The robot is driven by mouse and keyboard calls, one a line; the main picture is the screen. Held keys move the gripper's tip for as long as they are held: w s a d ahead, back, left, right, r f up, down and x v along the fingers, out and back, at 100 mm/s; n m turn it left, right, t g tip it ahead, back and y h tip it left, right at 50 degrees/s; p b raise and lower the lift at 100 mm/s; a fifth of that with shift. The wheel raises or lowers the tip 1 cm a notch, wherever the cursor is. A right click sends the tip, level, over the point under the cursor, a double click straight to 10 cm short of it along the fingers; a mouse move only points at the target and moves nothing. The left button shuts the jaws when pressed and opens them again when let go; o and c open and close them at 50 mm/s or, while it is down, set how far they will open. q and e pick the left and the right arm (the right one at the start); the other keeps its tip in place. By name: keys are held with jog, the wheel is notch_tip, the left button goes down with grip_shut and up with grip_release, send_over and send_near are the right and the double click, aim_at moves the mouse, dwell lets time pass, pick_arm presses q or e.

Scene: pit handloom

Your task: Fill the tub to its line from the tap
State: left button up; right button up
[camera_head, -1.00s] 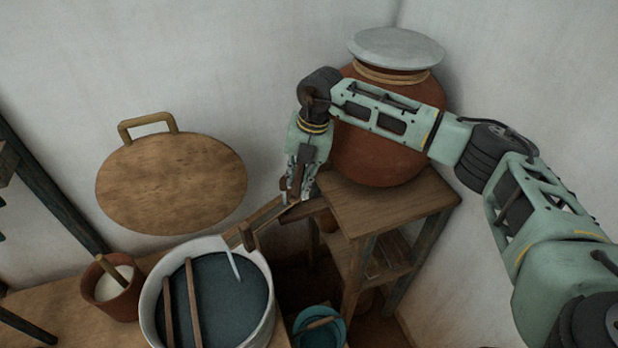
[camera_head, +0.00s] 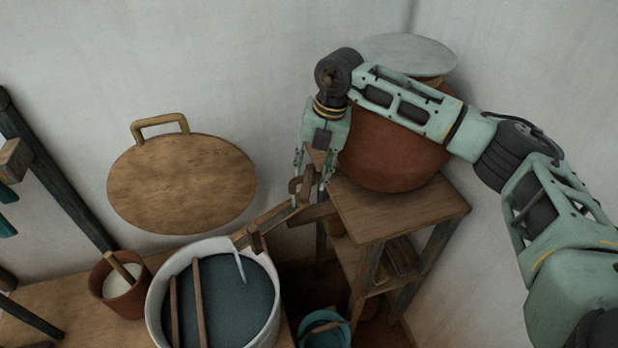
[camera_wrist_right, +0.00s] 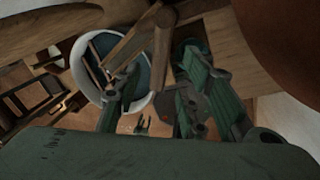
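The white-rimmed tub (camera_head: 160,285) holds dark blue liquid, with two wooden sticks lying across its top. A thin pale stream (camera_head: 240,267) runs from the end of a wooden spout (camera_head: 275,216) into the tub. The wooden tap (camera_head: 298,188) is at the upper end of the spout, by the clay jar (camera_head: 390,150). My right gripper (camera_head: 313,172) points down at the tap, its fingers apart. The wrist view shows the open fingers with the spout and tub (camera_wrist_right: 78,65) beyond. The tub's line cannot be made out. My left gripper is out of view.
The lidded jar stands on a wooden stand (camera_head: 385,215) in the corner. A clay pot (camera_head: 115,290) with white contents sits left of the tub, a teal bucket (camera_head: 345,330) below right. A round wooden board (camera_head: 180,185) is against the wall.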

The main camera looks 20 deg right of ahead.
notch_tip(320, 180, up, 7)
jog(key=d, duration=0.1)
jog(key=shift+s+r, duration=0.2)
jog(key=shift+s, duration=0.15)
jog(key=shift+d+f, duration=0.1)
dwell(1.1)
